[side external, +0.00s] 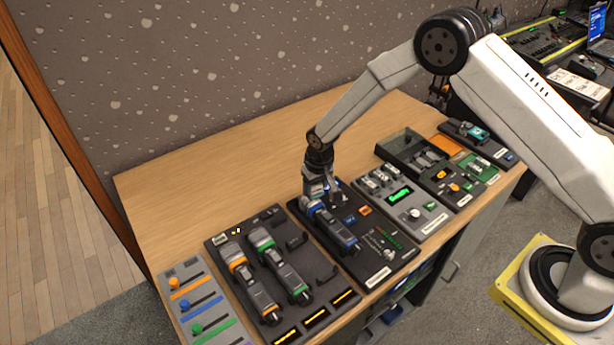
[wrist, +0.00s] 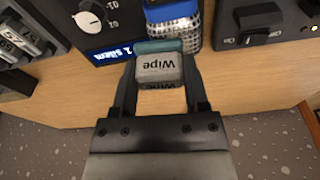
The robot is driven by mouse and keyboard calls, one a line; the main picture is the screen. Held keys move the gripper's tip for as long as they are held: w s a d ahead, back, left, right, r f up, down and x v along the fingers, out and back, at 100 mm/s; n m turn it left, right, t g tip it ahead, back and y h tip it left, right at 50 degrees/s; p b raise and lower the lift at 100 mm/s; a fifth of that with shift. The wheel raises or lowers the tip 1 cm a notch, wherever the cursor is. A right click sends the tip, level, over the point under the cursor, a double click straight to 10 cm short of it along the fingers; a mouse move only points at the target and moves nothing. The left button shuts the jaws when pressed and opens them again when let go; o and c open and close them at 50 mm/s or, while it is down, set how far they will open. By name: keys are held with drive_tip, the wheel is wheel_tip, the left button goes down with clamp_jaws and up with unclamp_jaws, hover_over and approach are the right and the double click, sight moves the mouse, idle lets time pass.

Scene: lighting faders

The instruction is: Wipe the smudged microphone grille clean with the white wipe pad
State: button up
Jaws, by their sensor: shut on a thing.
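My gripper (wrist: 160,64) is shut on the wipe pad (wrist: 158,68), a pale block marked "Wipe" with a teal strip along its far side. The blue-banded microphone (wrist: 172,14) is just beyond the pad in the wrist view, with its silver mesh grille (wrist: 193,37) beside the teal strip. The pad and grille look very close; I cannot tell if they touch. Smudges on the grille cannot be made out. In the side view my gripper (side external: 322,190) is at the far end of the blue microphone (side external: 336,229), which lies on a dark panel; the pad is hidden there.
A dark cradle panel with an orange microphone (side external: 250,282) and a green microphone (side external: 282,268) lies to the left. A fader panel (side external: 198,305) is at the far left. A grey panel with a green display (side external: 398,195) stands to the right. The wooden table (side external: 215,190) is clear behind.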

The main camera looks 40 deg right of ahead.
drive_tip(key=shift+d, duration=0.5)
drive_tip(key=shift+a, duration=2.8)
drive_tip(key=shift+d, duration=3)
drive_tip(key=shift+a, duration=3.1)
wheel_tip(320, 180, up, 8)
drive_tip(key=shift+d, duration=0.25)
